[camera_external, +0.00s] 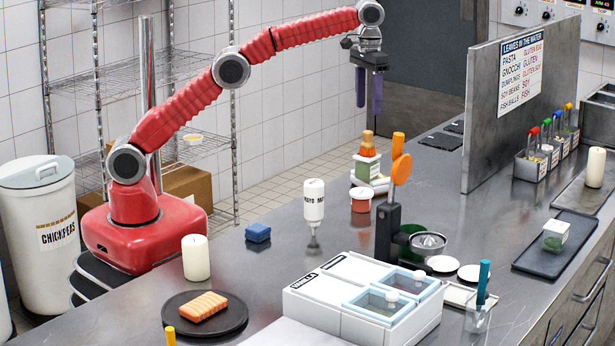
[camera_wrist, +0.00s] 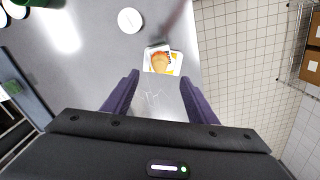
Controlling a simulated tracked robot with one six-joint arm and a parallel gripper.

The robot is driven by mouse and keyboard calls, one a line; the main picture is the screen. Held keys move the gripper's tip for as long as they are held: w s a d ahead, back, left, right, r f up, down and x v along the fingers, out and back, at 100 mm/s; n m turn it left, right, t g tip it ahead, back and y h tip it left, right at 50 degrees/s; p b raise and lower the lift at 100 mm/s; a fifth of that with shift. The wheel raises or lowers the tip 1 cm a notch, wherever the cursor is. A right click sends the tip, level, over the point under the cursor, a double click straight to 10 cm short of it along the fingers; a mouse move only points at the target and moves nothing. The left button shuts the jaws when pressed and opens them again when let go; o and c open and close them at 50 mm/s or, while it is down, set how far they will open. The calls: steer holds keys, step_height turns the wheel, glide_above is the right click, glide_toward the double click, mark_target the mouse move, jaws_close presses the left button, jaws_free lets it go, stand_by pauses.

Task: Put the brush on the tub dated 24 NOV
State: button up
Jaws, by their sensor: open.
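My gripper (camera_external: 368,100) hangs above the far side of the counter, pointing down. Its two purple fingers are apart in the wrist view (camera_wrist: 160,98), with nothing between them but bare counter. Below it stands a stack (camera_external: 366,168) with an orange top, a green-and-white middle and a white base; from above, a white square piece with an orange-brown shape (camera_wrist: 160,60) lies ahead of the fingertips. I can read no 24 NOV date on anything. I cannot tell for sure which thing is the brush.
A blue-handled tool (camera_external: 483,282) stands in a clear glass. A squeeze bottle (camera_external: 314,202), a black stand with an orange-topped tool (camera_external: 388,228) and a white container box (camera_external: 320,306) crowd the middle. A grey partition (camera_external: 490,125) rises at the right.

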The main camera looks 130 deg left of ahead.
steer(key=shift+d, duration=0.1)
steer(key=shift+w+d+r, duration=0.1)
steer(key=shift+d+r, duration=0.1)
steer(key=shift+d, duration=0.05)
steer(key=s+d+r+m+t+y, duration=0.1)
steer(key=s+d+r+m, duration=0.15)
steer(key=d, duration=1.15)
steer(key=s+d+r+m+t, duration=0.2)
steer(key=d+r+m, duration=0.15)
steer(key=d, duration=0.95)
steer(key=s+d+f+m+t+h, duration=0.1)
steer(key=s+d+f+m, duration=0.6)
steer(key=s+d+f, duration=0.8)
steer(key=s+d+t, duration=0.1)
steer(key=s+d, duration=0.1)
steer(key=s, duration=0.2)
steer(key=shift+d+f+t, duration=0.2)
steer(key=shift+f+t, duration=0.05)
steer(key=shift+t, duration=0.05)
